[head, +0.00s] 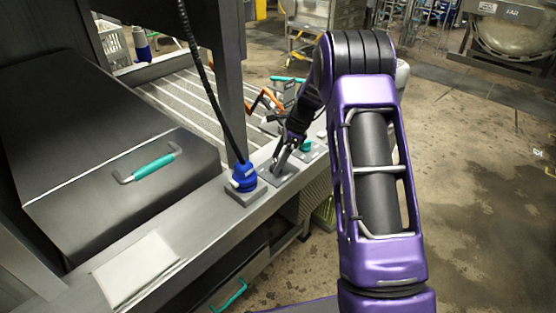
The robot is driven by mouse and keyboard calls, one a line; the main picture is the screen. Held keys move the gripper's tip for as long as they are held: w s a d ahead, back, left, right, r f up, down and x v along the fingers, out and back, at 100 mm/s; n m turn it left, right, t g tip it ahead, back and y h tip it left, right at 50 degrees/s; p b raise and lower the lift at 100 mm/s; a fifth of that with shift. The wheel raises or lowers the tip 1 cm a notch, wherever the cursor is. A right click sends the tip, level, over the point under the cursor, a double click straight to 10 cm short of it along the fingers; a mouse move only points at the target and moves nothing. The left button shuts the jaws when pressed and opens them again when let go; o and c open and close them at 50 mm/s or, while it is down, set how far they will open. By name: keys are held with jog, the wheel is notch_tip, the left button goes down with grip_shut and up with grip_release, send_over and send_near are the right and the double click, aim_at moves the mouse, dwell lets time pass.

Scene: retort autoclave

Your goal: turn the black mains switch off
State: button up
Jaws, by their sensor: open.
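My purple and black arm reaches from the right over the steel ledge. My gripper (279,168) is open and points down at a grey square plate (289,174) on the ledge. The black mains switch cannot be made out clearly; a dark shape at this plate merges with the dark fingers. I cannot tell whether the fingers touch it or which way the switch is set.
A blue plug (244,177) with a black cable stands just left of my gripper. A teal knob (305,146) sits close behind on the right. A dark lid with a teal handle (147,168) fills the left. A white sheet (137,269) lies on the front ledge.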

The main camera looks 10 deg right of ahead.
jog(key=shift+f, duration=0.1)
grip_shut()
dwell(0.4)
jog(key=shift+n, duration=0.3)
jog(key=n+g+p, duration=0.1)
jog(key=n+p, duration=0.1)
jog(key=n, duration=0.1)
jog(key=shift+w+n+g, duration=0.15)
jog(key=shift+n+g, duration=0.15)
jog(key=shift+g, duration=0.1)
jog(key=n+g+h+p, duration=0.1)
jog(key=n, duration=0.3)
jog(key=shift+w, duration=0.1)
jog(key=n, duration=0.2)
jog(key=n+g+h, duration=0.1)
jog(key=n, duration=0.2)
jog(key=shift+a+g, duration=0.15)
jog(key=shift+g, duration=0.15)
jog(key=n+h, duration=0.1)
jog(key=n, duration=0.1)
jog(key=n+h, duration=0.1)
jog(key=n, duration=0.1)
jog(key=shift+w+a+n+g, duration=0.1)
jog(key=shift+n+g, duration=0.2)
jog(key=shift+g, duration=0.1)
